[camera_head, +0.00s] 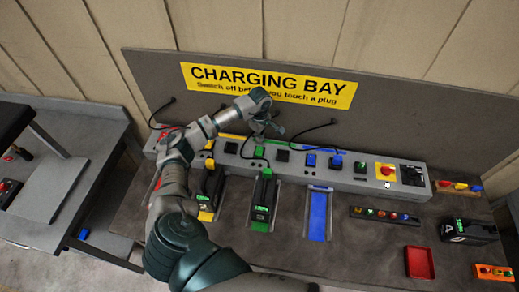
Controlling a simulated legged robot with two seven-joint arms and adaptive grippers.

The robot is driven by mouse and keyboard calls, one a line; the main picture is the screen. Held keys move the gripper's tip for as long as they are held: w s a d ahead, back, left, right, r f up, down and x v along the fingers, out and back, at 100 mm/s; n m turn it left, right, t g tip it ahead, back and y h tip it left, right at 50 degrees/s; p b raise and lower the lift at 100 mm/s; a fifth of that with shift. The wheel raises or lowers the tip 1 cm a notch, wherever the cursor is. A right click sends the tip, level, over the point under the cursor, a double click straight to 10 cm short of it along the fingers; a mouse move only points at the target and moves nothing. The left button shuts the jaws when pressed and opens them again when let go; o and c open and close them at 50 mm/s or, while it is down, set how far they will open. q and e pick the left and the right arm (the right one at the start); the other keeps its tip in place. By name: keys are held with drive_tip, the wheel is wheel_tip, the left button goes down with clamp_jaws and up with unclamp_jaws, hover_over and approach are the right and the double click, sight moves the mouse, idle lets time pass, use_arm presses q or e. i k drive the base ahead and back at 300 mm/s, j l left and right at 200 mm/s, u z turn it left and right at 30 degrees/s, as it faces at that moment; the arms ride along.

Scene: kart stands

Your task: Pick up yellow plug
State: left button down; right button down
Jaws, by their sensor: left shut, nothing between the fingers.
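The yellow plug (210,145) shows as a small yellow piece at the left part of the grey socket strip (335,175), just right of my left arm. My left arm comes in from the lower left and passes close to it. My left gripper (268,132) is shut and empty, above the strip near the green plug (260,151), to the right of the yellow plug. Whether the gripper touches anything there I cannot tell. Part of the strip's left end is hidden behind my arm. My right gripper is not in view.
A blue plug (336,160) and black cables stand on the strip. A red knob (385,171) is at its right. Battery docks with yellow, green and blue (318,215) trim lie in front. A red tray (419,263) is at right. The CHARGING BAY board (270,85) rises behind.

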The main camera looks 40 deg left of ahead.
sight(210, 163)
drive_tip(key=k, duration=2)
